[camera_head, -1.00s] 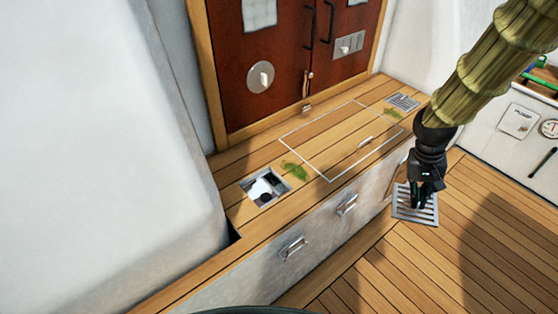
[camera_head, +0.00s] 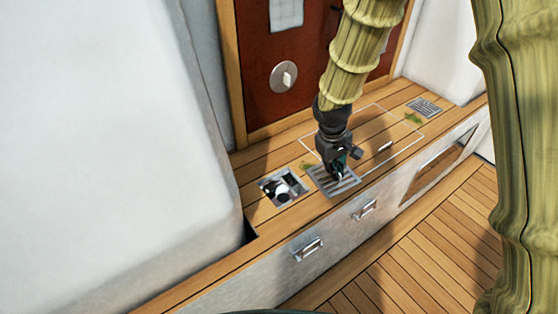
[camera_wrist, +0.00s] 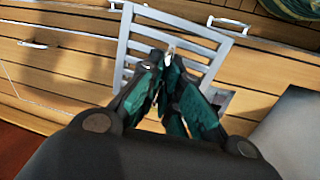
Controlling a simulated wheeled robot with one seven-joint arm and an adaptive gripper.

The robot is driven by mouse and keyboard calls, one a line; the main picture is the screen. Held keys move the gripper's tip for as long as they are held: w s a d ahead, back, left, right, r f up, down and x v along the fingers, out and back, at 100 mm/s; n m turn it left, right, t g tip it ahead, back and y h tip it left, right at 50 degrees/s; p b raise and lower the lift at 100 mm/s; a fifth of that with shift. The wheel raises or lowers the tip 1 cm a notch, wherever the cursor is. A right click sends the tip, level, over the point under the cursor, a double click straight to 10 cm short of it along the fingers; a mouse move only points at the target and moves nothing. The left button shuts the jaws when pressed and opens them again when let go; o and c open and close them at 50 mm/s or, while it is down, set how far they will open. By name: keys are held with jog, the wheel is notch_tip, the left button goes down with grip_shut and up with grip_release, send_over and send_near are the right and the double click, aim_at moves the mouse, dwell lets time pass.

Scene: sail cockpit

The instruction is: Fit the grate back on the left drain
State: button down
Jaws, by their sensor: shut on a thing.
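The loose slotted metal grate (camera_head: 335,181) is held by my gripper (camera_head: 340,173), just right of the left drain. In the wrist view the grate (camera_wrist: 130,48) lies below the shut fingers (camera_wrist: 168,75), which grip it near its middle. I cannot tell how high it is above the wooden bench. The left drain (camera_head: 283,187) is an open square hole with a metal rim. White and dark things show inside it. The drain is partly visible in the wrist view beside the grate.
A second grate (camera_head: 424,107) sits in the right drain at the bench's far end. Green weed (camera_head: 412,119) lies near it. A white-outlined hatch with a small handle (camera_head: 385,145) is between the drains. Drawer handles (camera_head: 308,250) stick out of the bench front. A white wall (camera_head: 120,150) rises at left.

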aim_at(309, 169)
jog(key=a+n, duration=0.2)
jog(key=n, duration=0.1)
jog(key=w+a+f+n+y, duration=0.1)
jog(key=a+n, duration=0.1)
jog(key=n, duration=0.1)
jog(key=w+a+n+t, duration=0.1)
jog(key=a+n, duration=0.1)
jog(key=n, duration=0.1)
jog(key=shift+w+a+f, duration=0.25)
jog(key=shift+a, duration=0.05)
jog(key=w+a+f+n+y, duration=0.1)
jog(key=w+a+n+y, duration=0.1)
jog(key=a+n, duration=0.5)
jog(key=n, duration=0.3)
jog(key=shift+w+a+n, duration=0.15)
jog(key=shift+a+n, duration=0.1)
jog(key=shift+n, duration=0.05)
jog(key=shift+f, duration=0.2)
notch_tip(309, 169, down, 7)
jog(key=b, duration=0.4)
jog(key=shift+b, duration=0.3)
jog(key=shift+d+p, duration=0.1)
jog(key=shift+p, duration=0.4)
